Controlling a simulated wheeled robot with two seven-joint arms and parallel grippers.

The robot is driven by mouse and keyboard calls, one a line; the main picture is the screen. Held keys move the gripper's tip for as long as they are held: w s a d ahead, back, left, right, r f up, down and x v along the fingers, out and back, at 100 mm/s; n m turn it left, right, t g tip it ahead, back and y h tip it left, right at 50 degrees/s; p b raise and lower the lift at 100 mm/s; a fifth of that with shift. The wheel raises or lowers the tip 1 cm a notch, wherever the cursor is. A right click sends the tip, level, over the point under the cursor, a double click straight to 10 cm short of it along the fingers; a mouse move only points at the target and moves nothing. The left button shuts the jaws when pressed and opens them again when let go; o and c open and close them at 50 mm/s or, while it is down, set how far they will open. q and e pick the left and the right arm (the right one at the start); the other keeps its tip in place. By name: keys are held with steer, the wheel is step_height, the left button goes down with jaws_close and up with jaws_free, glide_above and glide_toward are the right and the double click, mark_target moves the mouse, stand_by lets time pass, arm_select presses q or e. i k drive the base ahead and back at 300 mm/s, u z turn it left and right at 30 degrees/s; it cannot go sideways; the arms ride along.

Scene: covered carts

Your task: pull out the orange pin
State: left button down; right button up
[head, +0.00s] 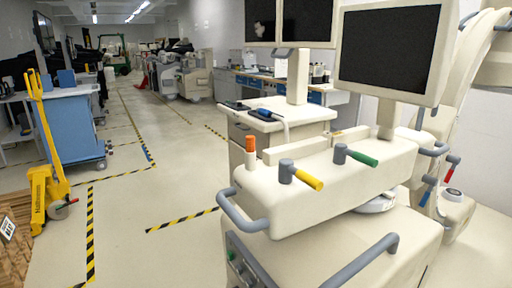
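The orange pin (250,144) stands upright at the far left corner of the cream machine's top (325,178). Its orange cap sits above a pale lower part that goes down to the machine's surface. A grey handle with a yellow grip (308,181) and a grey handle with a green grip (361,158) stand to its right on the same top. Neither of my grippers shows in the head view.
Grey rails (242,212) and (366,258) run along the machine's near side. A monitor (388,50) rises at the back right. A yellow pallet jack (46,165) and a blue cart (66,128) stand at the left. Striped floor between is clear.

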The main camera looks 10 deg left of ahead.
mark_target(251, 148)
steer(key=u, duration=2.25)
steer(key=i, duration=1.7)
steer(key=z, duration=3.75)
steer(key=i, duration=0.15)
steer(key=u, duration=0.05)
